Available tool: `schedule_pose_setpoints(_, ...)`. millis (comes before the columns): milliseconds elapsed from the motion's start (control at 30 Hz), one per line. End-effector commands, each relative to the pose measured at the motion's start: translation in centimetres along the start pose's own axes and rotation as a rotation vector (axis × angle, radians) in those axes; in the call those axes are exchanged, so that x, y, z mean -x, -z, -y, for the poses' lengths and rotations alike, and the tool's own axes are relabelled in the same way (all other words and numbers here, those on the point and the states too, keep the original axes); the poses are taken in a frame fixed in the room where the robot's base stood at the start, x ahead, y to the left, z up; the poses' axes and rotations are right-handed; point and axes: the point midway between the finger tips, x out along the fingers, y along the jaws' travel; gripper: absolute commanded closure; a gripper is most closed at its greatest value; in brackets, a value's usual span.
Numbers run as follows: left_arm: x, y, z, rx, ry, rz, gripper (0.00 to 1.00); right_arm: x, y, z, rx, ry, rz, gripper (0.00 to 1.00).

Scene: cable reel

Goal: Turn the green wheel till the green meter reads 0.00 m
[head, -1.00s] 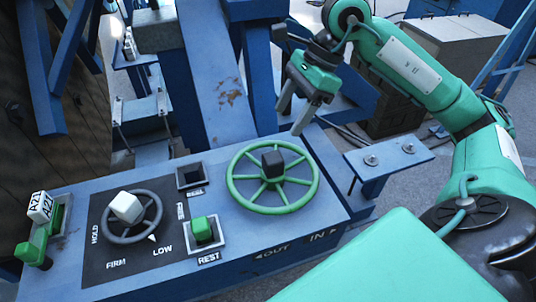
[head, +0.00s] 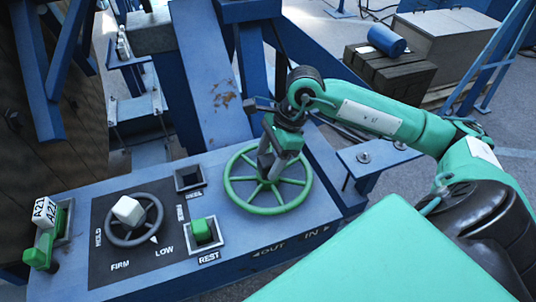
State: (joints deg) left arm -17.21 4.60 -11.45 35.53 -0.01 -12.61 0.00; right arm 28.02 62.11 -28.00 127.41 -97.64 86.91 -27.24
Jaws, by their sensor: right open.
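The green wheel (head: 264,210) lies flat on the right part of the blue control panel, with several spokes. My right gripper (head: 267,172) is open, pointing down over the middle of the wheel. Its fingers are at the hub and cover most of it. The dark hub knob is largely hidden, and I cannot tell whether the fingers touch it. The green meter and its reading do not show in this view. My left gripper is not in view.
The panel (head: 310,222) also has a grey dial (head: 109,235) with a white knob (head: 127,211), a green block (head: 201,230) at REST, an empty REEL socket (head: 188,179), and a green lever (head: 37,258) at left. A blue bracket (head: 378,160) juts out right. Blue beams stand behind.

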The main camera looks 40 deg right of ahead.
Motion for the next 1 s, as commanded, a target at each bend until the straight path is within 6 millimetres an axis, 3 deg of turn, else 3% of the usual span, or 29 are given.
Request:
schedule_pose_setpoints(367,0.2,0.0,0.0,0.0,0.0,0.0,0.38,-0.7,0.0,0.0,0.0,0.001,0.001,0.38)
schedule_pose_setpoints(700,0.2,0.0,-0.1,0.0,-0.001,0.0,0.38,-0.7,0.0,0.0,0.0,0.001,0.0,1.0)
schedule_pose_setpoints(1000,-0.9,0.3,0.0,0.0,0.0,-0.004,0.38,-0.7,0.8,0.4,0.012,-0.004,-0.001,1.0)
